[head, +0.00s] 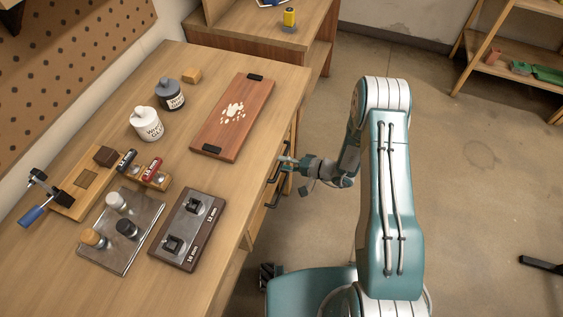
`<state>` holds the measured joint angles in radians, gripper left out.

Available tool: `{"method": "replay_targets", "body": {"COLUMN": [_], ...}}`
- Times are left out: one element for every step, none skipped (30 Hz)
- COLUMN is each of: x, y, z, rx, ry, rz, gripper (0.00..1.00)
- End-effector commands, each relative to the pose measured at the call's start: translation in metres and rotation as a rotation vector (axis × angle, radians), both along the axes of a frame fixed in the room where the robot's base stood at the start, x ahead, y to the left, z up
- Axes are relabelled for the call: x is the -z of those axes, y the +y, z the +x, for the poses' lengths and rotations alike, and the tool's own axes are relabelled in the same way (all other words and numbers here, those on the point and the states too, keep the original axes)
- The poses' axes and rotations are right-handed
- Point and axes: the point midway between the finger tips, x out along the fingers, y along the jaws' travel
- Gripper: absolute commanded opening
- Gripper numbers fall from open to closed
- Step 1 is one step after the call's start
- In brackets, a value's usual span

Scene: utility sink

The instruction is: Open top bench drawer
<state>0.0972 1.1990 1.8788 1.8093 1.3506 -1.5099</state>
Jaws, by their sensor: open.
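The wooden bench (215,82) fills the left of the head view, and its drawer side faces right, seen steeply from above. Dark bar handles show on that side: an upper one (275,174) and a lower one (270,198). The drawer fronts are mostly hidden below the bench edge, and I see no clear gap of a pulled-out drawer. My gripper (297,172) is open beside the upper handle, with its fingers pointing left toward the bench. One finger overlaps the handle in the picture; I cannot tell whether it touches.
On the bench top are a wooden board with dark grips (235,120), a white glue bottle (146,124), a dark bottle (170,95), a metal plate (122,238) and a dark block (190,230). A shelf (515,70) stands far right.

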Motion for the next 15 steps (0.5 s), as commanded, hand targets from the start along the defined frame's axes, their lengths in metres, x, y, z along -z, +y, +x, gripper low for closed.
{"method": "replay_targets", "body": {"x": [0.0011,0.0014,0.0018,0.0020,0.0021,0.0022,0.0022,0.0021,0.0021,0.0022,0.0021,0.0021,0.0021,0.0021,0.0021], "y": [0.0052,0.0072,0.0089,0.0099,0.0105,0.0109,0.0110,0.0110,0.0109,0.0109,0.0108,0.0108,0.0108,0.0108,0.0107], "z": [0.0011,0.0019,0.0027,0.0033,0.0037,0.0040,0.0041,0.0041,0.0041,0.0041,0.0040,0.0039,0.0039,0.0039,0.0039], "rx": [-0.002,-0.002,-0.002,-0.001,0.000,0.000,0.001,0.001,0.001,0.001,0.001,0.000,0.000,0.000,0.000], "ry": [0.000,0.000,0.000,0.000,0.000,0.000,0.000,0.000,0.000,0.000,0.000,0.000,0.000,0.000,0.000], "rz": [0.000,0.000,0.000,0.000,0.000,0.000,0.000,0.000,0.000,0.000,0.000,0.000,0.000,0.000,0.000], "gripper": [0.54,0.54,0.54,0.54,0.54,0.54,0.54,0.54,0.54,0.54,0.54,0.54,0.41,0.27,0.09]}}
